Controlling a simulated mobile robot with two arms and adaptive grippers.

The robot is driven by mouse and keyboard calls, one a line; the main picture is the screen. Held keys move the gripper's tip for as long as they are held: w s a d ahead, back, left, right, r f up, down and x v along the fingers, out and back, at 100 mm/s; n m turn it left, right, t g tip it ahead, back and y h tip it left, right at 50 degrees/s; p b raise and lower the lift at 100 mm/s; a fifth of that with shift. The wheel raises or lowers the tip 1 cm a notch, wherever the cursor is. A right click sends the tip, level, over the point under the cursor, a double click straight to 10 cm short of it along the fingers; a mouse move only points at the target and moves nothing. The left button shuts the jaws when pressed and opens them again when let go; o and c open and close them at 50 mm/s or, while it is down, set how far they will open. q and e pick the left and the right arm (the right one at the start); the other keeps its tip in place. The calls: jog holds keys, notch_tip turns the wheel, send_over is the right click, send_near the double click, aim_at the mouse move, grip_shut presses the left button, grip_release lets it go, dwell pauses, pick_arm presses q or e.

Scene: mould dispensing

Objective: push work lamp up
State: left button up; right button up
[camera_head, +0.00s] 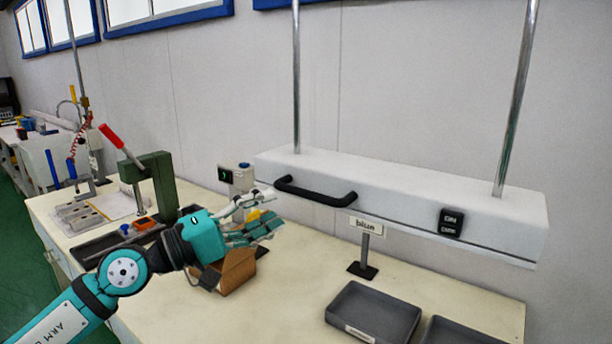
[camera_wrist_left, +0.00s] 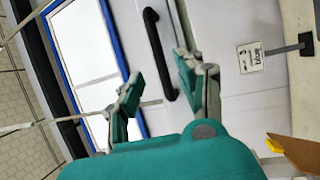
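The work lamp (camera_head: 400,205) is a long white box hanging on two metal rods above the back of the bench. A black handle (camera_head: 316,191) is on its front at the left end. My left gripper (camera_head: 270,208) is just left of and a little below the handle in the head view, apart from it. In the left wrist view the black handle (camera_wrist_left: 157,55) stands beyond the two open fingers (camera_wrist_left: 160,80), which hold nothing. My right gripper is not in view.
A cardboard box (camera_head: 235,272) is on the bench below my left gripper. A green press (camera_head: 157,185) with a red lever stands to the left. A small sign (camera_head: 366,227) on a stand and grey trays (camera_head: 374,313) are to the right. The front middle of the bench is clear.

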aim_at(301, 196)
pick_arm(q)
jog(key=p+x, duration=0.3)
jog(key=x, duration=0.4)
jog(key=shift+w+d+r, duration=0.1)
jog(key=shift+w+d, duration=0.05)
jog(key=shift+d, duration=0.05)
jog(key=shift+w+d, duration=0.2)
jog(key=shift+d, duration=0.15)
grip_shut()
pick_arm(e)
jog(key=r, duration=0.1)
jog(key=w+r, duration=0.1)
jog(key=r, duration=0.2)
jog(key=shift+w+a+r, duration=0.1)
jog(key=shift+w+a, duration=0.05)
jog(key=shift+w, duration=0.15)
